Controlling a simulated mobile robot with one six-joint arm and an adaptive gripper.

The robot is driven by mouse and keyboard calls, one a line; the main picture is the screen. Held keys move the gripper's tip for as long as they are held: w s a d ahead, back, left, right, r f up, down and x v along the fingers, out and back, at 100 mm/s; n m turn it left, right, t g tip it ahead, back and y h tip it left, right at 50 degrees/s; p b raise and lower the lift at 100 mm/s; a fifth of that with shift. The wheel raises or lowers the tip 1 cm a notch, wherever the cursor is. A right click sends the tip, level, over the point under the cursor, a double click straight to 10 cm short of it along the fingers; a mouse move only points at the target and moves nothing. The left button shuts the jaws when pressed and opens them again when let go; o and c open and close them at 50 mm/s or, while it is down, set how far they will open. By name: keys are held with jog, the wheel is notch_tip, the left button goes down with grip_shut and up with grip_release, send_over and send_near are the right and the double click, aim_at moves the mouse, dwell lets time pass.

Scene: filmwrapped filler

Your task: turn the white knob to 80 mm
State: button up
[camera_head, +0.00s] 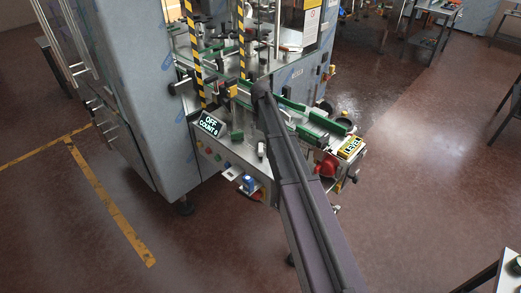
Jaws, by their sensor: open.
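I cannot clearly make out the white knob. A small pale part (261,149) on the machine front, just left of my arm, may be it, but it is too small to tell. No 80 mm scale or reading is legible. My dark arm rises from the bottom right and crosses in front of the machine (232,158), with its upper end near the green-edged conveyor. My gripper does not show, so its distance from the knob cannot be seen.
A display (210,124) reads OFF and COUNT 0. A yellow-edged LEVEL sign (351,147) and a red rounded part (327,166) are at the machine's right end. A grey cabinet (130,90) stands left. Open floor (430,190) lies to the right.

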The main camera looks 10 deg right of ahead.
aim_at(261, 145)
jog(key=shift+f+b, duration=3.95)
jog(key=shift+f, duration=0.25)
grip_shut()
